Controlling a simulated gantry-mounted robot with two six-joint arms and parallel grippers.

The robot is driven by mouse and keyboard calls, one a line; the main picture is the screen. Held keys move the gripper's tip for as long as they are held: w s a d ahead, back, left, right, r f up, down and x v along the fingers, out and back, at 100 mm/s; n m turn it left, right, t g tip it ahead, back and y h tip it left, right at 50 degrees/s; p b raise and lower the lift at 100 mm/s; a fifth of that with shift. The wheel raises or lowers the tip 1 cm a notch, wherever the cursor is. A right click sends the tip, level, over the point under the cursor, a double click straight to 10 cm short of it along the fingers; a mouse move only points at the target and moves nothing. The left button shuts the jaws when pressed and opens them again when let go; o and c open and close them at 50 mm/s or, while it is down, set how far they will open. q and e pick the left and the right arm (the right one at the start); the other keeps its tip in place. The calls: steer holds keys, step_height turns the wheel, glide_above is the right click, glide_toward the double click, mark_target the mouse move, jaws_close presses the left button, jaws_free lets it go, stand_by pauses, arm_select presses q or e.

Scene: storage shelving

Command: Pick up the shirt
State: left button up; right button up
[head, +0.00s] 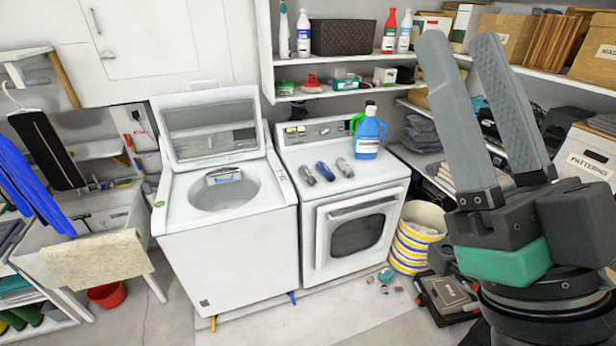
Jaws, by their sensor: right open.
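A blue garment (32,185) hangs at the far left, partly cut off by the picture's edge; it may be the shirt, but I cannot tell for sure. A black garment (47,150) hangs beside it on a hanger. Folded dark grey cloth (422,132) lies in a stack on the right shelf. My right gripper (461,45) is large and close at the right, its two grey fingers pointing up, apart and empty. It is far from the hanging garments. My left gripper is not in view.
A washer (240,255) with its lid open stands beside a dryer (310,235) holding a blue jug (368,135). A striped basket (408,250), a dark case (448,298) and small litter are on the floor. A beige cloth (97,262) drapes over the sink.

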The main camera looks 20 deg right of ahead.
stand_by(0.3)
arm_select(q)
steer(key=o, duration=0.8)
